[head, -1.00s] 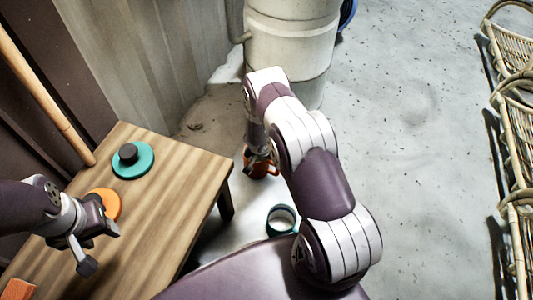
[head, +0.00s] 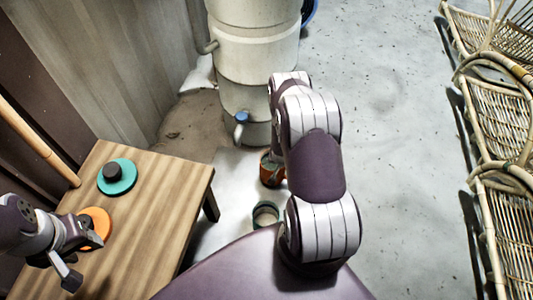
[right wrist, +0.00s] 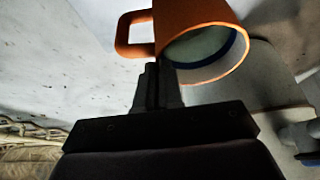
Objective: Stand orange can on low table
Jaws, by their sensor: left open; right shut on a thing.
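The orange can (head: 270,171), with a handle, is held by my right gripper; it is partly hidden by my right arm in the head view. In the right wrist view the can (right wrist: 190,20) shows its open mouth and lies just beyond the shut fingers of the right gripper (right wrist: 156,80). A wooden table (head: 165,200) stands at the left; a pale low surface (head: 233,185) lies beyond its right edge, and I cannot tell whether this is a table top. My left gripper (head: 82,260) is open and empty over the wooden table.
A teal-rimmed can (head: 265,214) stands near the orange can. A teal disc (head: 117,176) with a black knob and an orange disc (head: 97,222) lie on the wooden table. A large pale barrel (head: 255,60) with a blue-topped tap stands behind. Rattan chairs (head: 500,120) line the right; the floor between is clear.

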